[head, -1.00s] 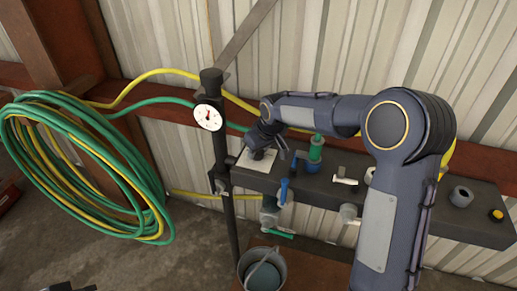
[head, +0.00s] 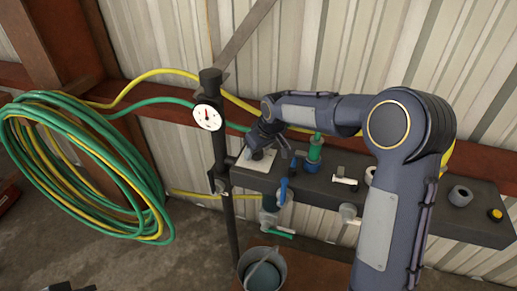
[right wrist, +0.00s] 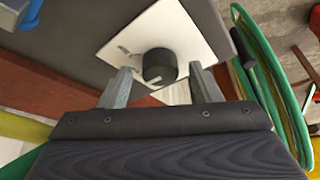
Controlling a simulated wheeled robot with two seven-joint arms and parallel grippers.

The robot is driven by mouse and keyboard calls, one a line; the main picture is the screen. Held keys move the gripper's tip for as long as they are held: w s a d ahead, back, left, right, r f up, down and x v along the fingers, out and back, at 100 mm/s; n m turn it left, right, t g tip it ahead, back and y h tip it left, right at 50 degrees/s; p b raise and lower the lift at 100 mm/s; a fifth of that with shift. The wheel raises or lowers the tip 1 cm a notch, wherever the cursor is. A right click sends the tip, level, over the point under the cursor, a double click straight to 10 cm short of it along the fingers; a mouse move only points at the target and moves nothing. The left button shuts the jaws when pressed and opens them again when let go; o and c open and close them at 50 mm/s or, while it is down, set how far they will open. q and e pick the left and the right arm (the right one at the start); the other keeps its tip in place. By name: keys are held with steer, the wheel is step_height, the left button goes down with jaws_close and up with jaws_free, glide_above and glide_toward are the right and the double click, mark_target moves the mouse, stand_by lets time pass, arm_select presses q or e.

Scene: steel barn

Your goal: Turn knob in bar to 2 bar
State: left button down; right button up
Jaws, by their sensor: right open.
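The black knob (right wrist: 159,66) sits on a white square plate (right wrist: 188,25) on the dark bench; a pale pointer line shows at its lower edge. In the head view the plate (head: 282,183) is at the bench's left end, and the knob is partly covered by my gripper. My right gripper (right wrist: 157,85) is open, its two fingers apart on either side of the knob, with gaps visible. In the head view my right gripper (head: 263,146) is above the plate. A round white gauge (head: 207,117) with a red needle is on the black post; its numbers are too small to read.
Blue-handled (head: 282,191) and green (head: 314,150) fittings stand on the bench right of the plate. A bucket (head: 262,272) stands below. A coiled green and yellow hose (head: 75,160) hangs at left. A dark post (head: 222,170) rises close beside the plate.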

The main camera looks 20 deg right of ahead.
steer(key=v, duration=0.7)
steer(key=shift+s+r+b, duration=0.15)
steer(key=shift+r+b, duration=0.15)
steer(key=shift+r, duration=0.05)
steer(key=s+d+r+m+y, duration=0.1)
steer(key=s+d+r, duration=0.1)
steer(key=s, duration=0.6)
steer(key=s+d+r+m, duration=0.1)
steer(key=s+d+m, duration=0.1)
steer(key=s, duration=0.6)
steer(key=s+a+f+m, duration=0.1)
steer(key=s+f, duration=0.1)
steer(key=s, duration=0.6)
steer(key=s+a+f+m+t+y, duration=0.1)
steer(key=s+f+m, duration=0.1)
steer(key=s, duration=0.6)
steer(key=shift+s+f, duration=0.2)
steer(key=shift+f, duration=0.35)
